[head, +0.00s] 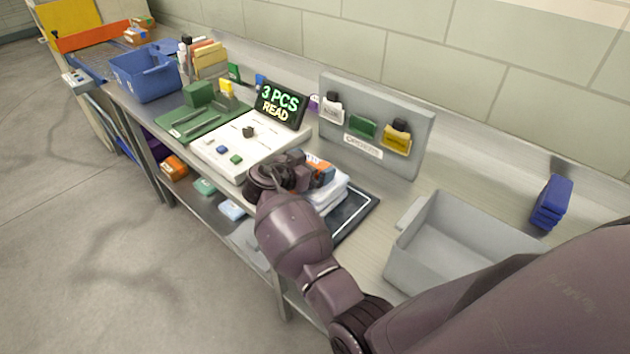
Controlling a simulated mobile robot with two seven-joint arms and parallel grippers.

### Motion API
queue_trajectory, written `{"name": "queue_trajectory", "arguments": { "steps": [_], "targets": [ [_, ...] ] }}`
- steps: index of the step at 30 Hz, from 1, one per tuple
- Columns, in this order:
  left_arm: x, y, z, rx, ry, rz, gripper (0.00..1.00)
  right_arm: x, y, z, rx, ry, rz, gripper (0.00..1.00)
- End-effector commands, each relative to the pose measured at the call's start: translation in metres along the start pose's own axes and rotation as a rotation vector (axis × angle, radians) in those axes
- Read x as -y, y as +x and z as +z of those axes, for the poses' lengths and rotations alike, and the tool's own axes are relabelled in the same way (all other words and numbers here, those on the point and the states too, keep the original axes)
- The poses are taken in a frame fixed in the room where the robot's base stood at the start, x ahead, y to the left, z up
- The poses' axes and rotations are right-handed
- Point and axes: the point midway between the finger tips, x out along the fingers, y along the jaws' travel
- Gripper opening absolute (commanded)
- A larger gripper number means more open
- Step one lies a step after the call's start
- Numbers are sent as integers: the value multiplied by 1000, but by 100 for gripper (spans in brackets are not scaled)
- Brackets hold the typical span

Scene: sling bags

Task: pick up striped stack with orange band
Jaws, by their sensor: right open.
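A white folded stack (328,192) lies on a dark mat with a white outline (355,212) near the front of the bench. An orange band (323,172) shows at its top, with a little blue beside it. My right gripper (296,168) is over the left side of the stack, right by the orange band. It is open, but my wrist and arm hide its fingers and part of the stack. I cannot tell whether the fingers touch the stack. My left gripper is not in view.
A grey open bin (415,245) stands right of the mat, with blue stacked items (552,202) beyond it. A white scale (215,155) with a "3 PCS READ" display (282,105) is to the left. A grey board (410,120) stands behind. A blue basket (150,82) is far left.

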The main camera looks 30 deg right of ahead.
Motion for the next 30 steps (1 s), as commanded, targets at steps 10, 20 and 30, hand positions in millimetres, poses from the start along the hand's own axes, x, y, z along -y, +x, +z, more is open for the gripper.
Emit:
{"name": "queue_trajectory", "arguments": {
  "steps": [10, 20, 30],
  "targets": [
    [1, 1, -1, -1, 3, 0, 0, 0, 0, 0, 0, 0, 0, 76],
    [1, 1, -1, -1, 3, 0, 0, 0, 0, 0, -1, 0, 0, 25],
    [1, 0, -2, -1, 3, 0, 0, 1, 0, -3, -2, 2, -1, 14]
  ]
}}
